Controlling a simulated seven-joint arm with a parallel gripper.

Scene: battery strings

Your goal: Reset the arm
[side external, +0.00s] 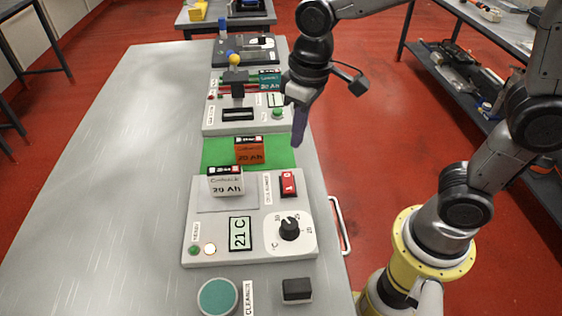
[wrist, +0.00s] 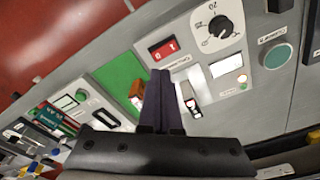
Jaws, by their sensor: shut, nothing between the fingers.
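My gripper (side external: 299,122) is raised above the right edge of the table, beside the green mat. Its dark fingers are together and empty in the wrist view (wrist: 160,76), pointing down toward the table. An orange battery block (side external: 249,152) stands on the green mat (side external: 216,153). A white battery block (side external: 226,184) stands on the pale plate at the upper left of the near panel (side external: 207,256). The gripper appears clear of both blocks. In the wrist view the fingers partly cover the orange block (wrist: 137,91).
The near panel has a red switch (side external: 288,183), a black dial (side external: 289,229) and a display reading 21 C (side external: 240,233). A tester-like station (side external: 220,120) with a yellow-topped lever stands behind the mat. A teal disc (side external: 217,297) and black block (side external: 297,290) lie in front. The table's left side is clear.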

